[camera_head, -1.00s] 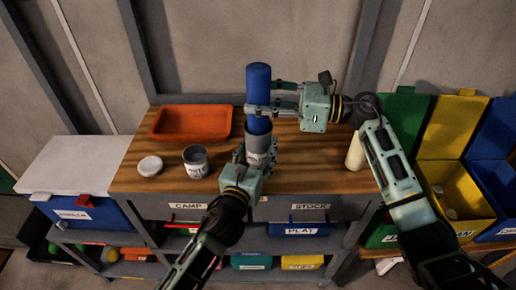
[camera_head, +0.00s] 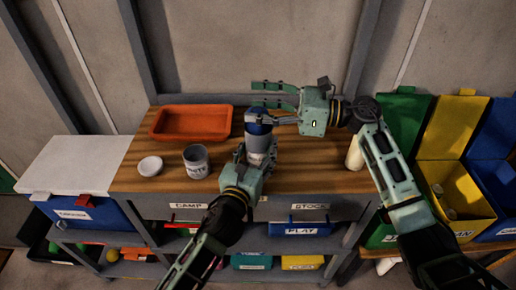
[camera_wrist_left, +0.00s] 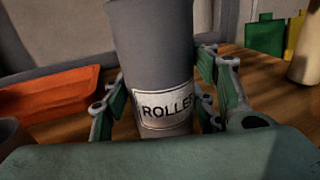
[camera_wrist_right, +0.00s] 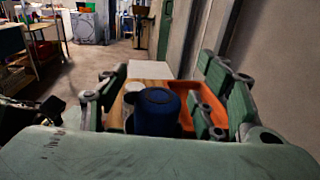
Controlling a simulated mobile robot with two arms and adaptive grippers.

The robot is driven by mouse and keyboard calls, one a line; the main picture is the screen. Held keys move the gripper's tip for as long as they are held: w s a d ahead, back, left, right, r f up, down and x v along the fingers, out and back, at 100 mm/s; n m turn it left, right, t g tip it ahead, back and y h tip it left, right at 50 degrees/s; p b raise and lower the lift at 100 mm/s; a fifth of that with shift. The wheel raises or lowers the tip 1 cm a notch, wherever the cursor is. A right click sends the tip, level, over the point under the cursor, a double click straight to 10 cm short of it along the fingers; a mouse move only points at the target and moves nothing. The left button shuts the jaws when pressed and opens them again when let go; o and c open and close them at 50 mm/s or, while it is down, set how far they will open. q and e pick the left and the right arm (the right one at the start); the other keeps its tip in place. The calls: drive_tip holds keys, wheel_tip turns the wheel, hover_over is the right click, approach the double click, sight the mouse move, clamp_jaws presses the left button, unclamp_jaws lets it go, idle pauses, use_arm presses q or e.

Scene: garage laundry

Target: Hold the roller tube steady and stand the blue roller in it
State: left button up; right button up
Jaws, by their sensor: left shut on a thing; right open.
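The grey roller tube (camera_head: 256,143) stands upright on the wooden bench. In the left wrist view the tube (camera_wrist_left: 155,55) carries a "ROLLER" label. My left gripper (camera_head: 257,158) is shut around it; its fingers (camera_wrist_left: 165,95) flank the tube. The blue roller (camera_head: 258,127) is inside the tube, with only its upper end showing above the rim. My right gripper (camera_head: 254,102) is open around and just above the roller's top. In the right wrist view the roller top (camera_wrist_right: 157,110) sits between the spread fingers. The roller's lower part is hidden in the tube.
An orange tray (camera_head: 190,121) lies behind left on the bench (camera_head: 320,170). A labelled grey pot (camera_head: 196,160) and a white lid (camera_head: 150,166) are to the left. A cream cylinder (camera_head: 355,153) stands near my right arm. Coloured bins (camera_head: 456,190) stand at the right.

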drive_tip(key=shift+d, duration=0.1)
drive_tip(key=s+d, duration=0.1)
drive_tip(key=d, duration=1)
drive_tip(key=shift+s+d, duration=0.4)
use_arm(q)
drive_tip(key=o, duration=1.2)
drive_tip(key=shift+s, duration=0.1)
drive_tip(key=v, duration=1.2)
use_arm(e)
drive_tip(key=shift+f, duration=0.1)
